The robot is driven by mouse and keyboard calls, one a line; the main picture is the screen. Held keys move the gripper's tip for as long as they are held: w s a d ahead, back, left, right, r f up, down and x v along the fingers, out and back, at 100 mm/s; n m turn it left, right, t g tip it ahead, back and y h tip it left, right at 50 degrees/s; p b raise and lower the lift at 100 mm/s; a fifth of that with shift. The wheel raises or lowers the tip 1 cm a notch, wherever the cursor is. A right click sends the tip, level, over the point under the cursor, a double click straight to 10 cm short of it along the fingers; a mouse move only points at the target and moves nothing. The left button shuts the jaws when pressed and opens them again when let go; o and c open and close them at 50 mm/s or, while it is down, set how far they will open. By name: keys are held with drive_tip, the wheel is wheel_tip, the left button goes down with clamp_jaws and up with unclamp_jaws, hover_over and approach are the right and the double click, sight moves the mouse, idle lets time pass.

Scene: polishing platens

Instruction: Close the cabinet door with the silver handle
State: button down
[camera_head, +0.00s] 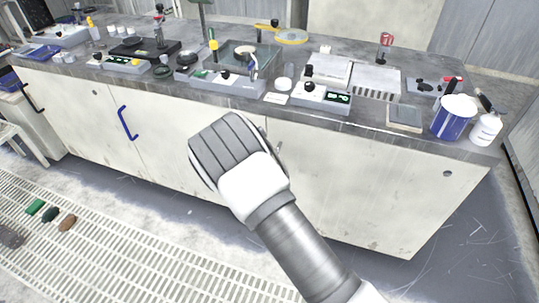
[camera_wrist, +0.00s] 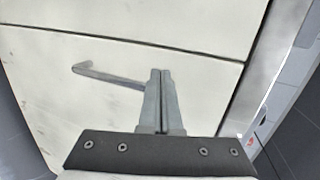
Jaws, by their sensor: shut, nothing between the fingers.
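In the wrist view, a silver-grey bar handle (camera_wrist: 112,78) stands on a pale cabinet door (camera_wrist: 70,110). My gripper (camera_wrist: 160,72) is shut and empty, its two fingertips together in front of the door. The fingertips are beside the handle's right end; I cannot tell whether they touch it. In the head view, my arm covers the middle of the cabinet front, and the silver handle and my fingers are hidden behind it. The pale front to the right of my arm (camera_head: 350,180) looks nearly flush with the cabinet, but I cannot tell whether the door is fully closed.
A blue handle (camera_head: 125,123) and a black handle (camera_head: 33,98) are on fronts to the left. The grey worktop (camera_head: 360,118) above carries instruments, a blue tub (camera_head: 452,120) and a white bottle (camera_head: 486,128). Grating (camera_head: 130,240) covers the left floor; small coloured pieces lie on it.

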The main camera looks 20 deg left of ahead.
drive_tip(key=p+v, duration=0.3)
drive_tip(key=v, duration=0.7)
drive_tip(key=shift+s+a, duration=0.4)
drive_tip(key=shift+a, duration=0.2)
drive_tip(key=d+r+n+g+y, duration=0.1)
drive_tip(key=d+r+n+g, duration=0.2)
drive_tip(key=r, duration=0.5)
drive_tip(key=w+d+r+n+g+y, duration=0.1)
drive_tip(key=d+r+n, duration=0.1)
drive_tip(key=d+r, duration=0.4)
drive_tip(key=d+r+n+g+y, duration=0.1)
drive_tip(key=d+r+n, duration=0.2)
drive_tip(key=r, duration=0.6)
drive_tip(key=s+d+r+n+g+h, duration=0.2)
drive_tip(key=s+d+r+n, duration=0.25)
drive_tip(key=s+d, duration=0.7)
drive_tip(key=s+d+r+n+g+h, duration=0.2)
drive_tip(key=s+d+r+n, duration=0.25)
drive_tip(key=s+d, duration=0.7)
wheel_tip(320, 180, up, 22)
drive_tip(key=s+p, duration=0.1)
drive_tip(key=p, duration=2.1)
drive_tip(key=shift+s+a+p, duration=0.2)
drive_tip(key=shift+p, duration=0.15)
drive_tip(key=shift+f, duration=0.1)
